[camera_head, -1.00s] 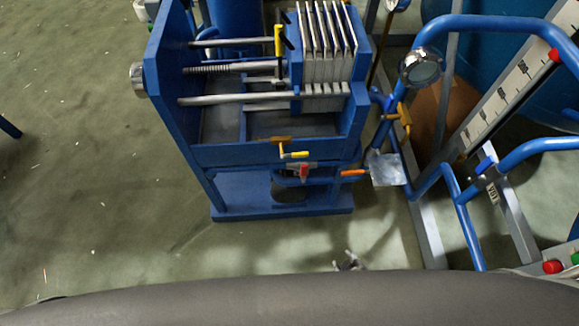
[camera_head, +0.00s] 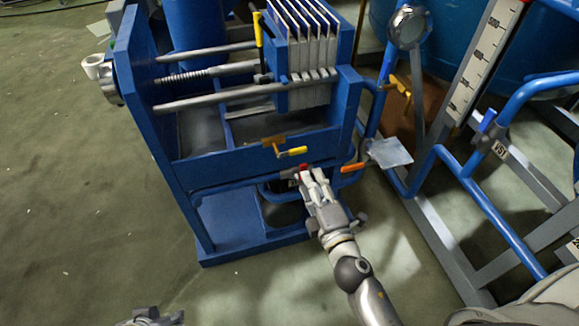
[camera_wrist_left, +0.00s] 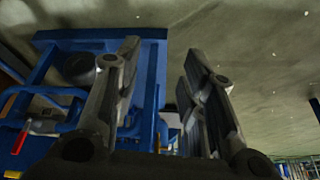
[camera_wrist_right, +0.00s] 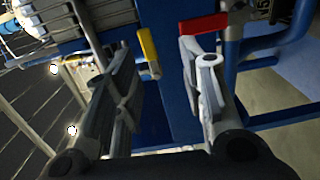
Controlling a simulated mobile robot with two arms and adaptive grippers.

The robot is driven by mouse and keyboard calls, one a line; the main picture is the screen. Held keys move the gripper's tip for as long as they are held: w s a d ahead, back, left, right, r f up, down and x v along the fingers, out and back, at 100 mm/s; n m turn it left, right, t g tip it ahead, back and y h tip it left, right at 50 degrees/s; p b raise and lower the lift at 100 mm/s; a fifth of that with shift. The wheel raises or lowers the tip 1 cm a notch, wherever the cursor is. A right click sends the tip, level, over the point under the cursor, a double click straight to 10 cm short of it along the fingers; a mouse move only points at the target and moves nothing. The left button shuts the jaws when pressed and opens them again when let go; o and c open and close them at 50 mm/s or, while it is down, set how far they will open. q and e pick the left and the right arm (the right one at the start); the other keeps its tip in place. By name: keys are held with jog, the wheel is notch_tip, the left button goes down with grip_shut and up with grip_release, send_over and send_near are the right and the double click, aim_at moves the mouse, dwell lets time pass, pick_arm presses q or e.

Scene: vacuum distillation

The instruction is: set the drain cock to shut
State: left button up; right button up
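A red-handled cock (camera_head: 303,168) is low on the front of the blue filter press (camera_head: 225,155). No label shows whether it is the drain cock. Its red lever also appears in the right wrist view (camera_wrist_right: 204,24), beyond the right finger's tip. My right gripper (camera_head: 310,173) is at this cock, partly covering it, its fingers apart. Contact cannot be told. The red lever shows in the left wrist view (camera_wrist_left: 19,139), off to the left. My left gripper (camera_wrist_left: 163,55) is open and empty, low near the bottom edge of the head view (camera_head: 150,318).
A yellow-handled cock (camera_head: 292,151) sits just above the red one. An orange handle (camera_head: 354,168) and a grey plate (camera_head: 390,152) are to its right. Blue pipe frames (camera_head: 470,195) stand at the right. The green floor (camera_head: 80,200) at left is clear.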

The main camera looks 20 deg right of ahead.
aim_at(299, 152)
pick_arm(q)
jog(key=shift+s+a+r+g+p, duration=0.25)
jog(key=shift+s+r, duration=0.15)
jog(key=shift+s, duration=0.2)
jog(key=shift+s+a+r+g+p, duration=0.15)
jog(key=shift+s+a+r+p, duration=0.15)
jog(key=shift+s, duration=0.25)
pick_arm(e)
jog(key=w, duration=0.3)
jog(key=w+r, duration=0.1)
jog(key=w, duration=0.6)
jog(key=shift+w+a+r, duration=0.2)
jog(key=shift+w+a, duration=0.1)
pick_arm(q)
jog(key=shift+d, duration=0.1)
pick_arm(e)
grip_shut()
